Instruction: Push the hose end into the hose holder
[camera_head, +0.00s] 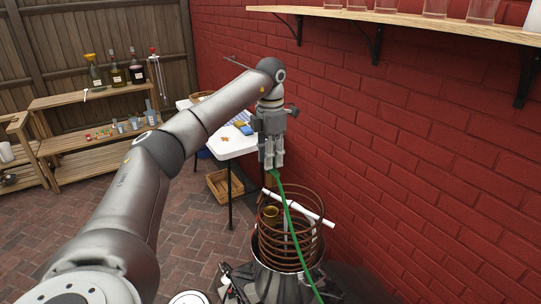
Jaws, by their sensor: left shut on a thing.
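My left gripper (272,166) points down above the copper coil and is shut on the upper end of a green hose (288,213). The hose hangs from the fingers and runs down in front of the coil to the bottom edge of the picture. A white tube-like piece (312,213) lies slanted across the upper part of the coil and may be the hose holder; I cannot tell for sure. The hose end itself is mostly hidden by the fingers. My right gripper is not in view.
The copper coil (268,245) rises from a metal pot (262,283). A white table (228,146) stands behind my left arm, with a wooden crate (216,188) on the brick floor. Wooden shelves (75,142) hold bottles at left. A wall shelf (400,17) juts from the red brick wall.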

